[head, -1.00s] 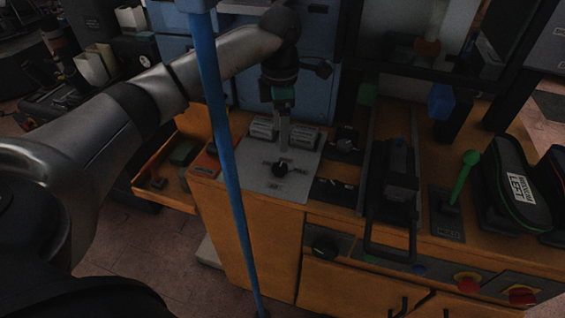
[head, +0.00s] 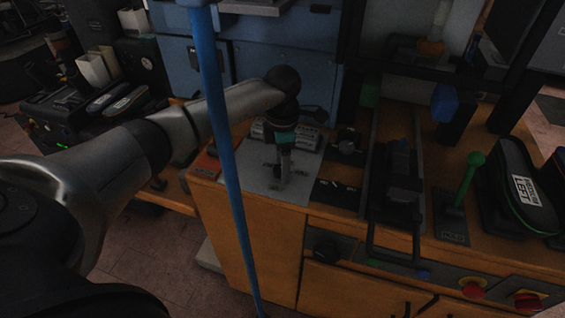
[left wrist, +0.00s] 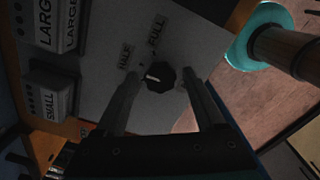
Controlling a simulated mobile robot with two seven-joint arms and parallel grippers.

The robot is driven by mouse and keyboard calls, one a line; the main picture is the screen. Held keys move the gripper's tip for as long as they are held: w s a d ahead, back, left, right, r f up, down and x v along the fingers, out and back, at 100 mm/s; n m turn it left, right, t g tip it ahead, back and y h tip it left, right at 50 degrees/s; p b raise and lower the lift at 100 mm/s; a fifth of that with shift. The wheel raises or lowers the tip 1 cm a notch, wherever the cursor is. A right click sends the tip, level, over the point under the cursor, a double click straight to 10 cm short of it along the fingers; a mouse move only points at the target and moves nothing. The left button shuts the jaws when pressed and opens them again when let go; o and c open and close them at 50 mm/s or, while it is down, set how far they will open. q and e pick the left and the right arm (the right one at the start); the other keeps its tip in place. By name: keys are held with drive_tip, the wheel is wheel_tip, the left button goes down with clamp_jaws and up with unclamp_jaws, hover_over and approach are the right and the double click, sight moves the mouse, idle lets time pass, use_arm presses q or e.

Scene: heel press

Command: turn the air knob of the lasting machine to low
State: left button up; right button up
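A black faceted knob (left wrist: 160,76) with a short white mark sits on a grey plate (left wrist: 185,30) in the left wrist view. The mark faces the left of that picture. Labels HALF (left wrist: 126,56) and FULL (left wrist: 157,30) stand beside the knob; no LOW label is readable. My left gripper (left wrist: 159,82) is open, one finger on each side of the knob; contact is unclear. In the head view the left gripper (head: 283,180) points down at the grey plate (head: 305,187) on the orange cabinet and mostly hides the knob. My right gripper is not in view.
A blue pole (head: 222,130) crosses the head view before my left arm. Right of the plate stand another black knob (head: 350,140), a dark clamp-like device (head: 402,180), a green lever (head: 467,180) and a shoe marked LEFT (head: 517,190). LARGE and SMALL blocks (left wrist: 50,100) border the plate.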

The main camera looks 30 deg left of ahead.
use_arm(q)
clamp_jaws()
idle(0.3)
drive_tip(key=shift+n, duration=0.5)
idle(0.4)
drive_tip(key=n+p, duration=0.1)
drive_tip(key=n, duration=0.1)
drive_tip(key=n+p, duration=0.1)
drive_tip(key=shift+w+a+r+n, duration=0.1)
drive_tip(key=shift+r+n, duration=0.05)
drive_tip(key=shift+n, duration=0.25)
drive_tip(key=shift+n+p, duration=0.9)
drive_tip(key=shift+n, duration=1.4)
drive_tip(key=shift+o, duration=0.8)
unclamp_jaws()
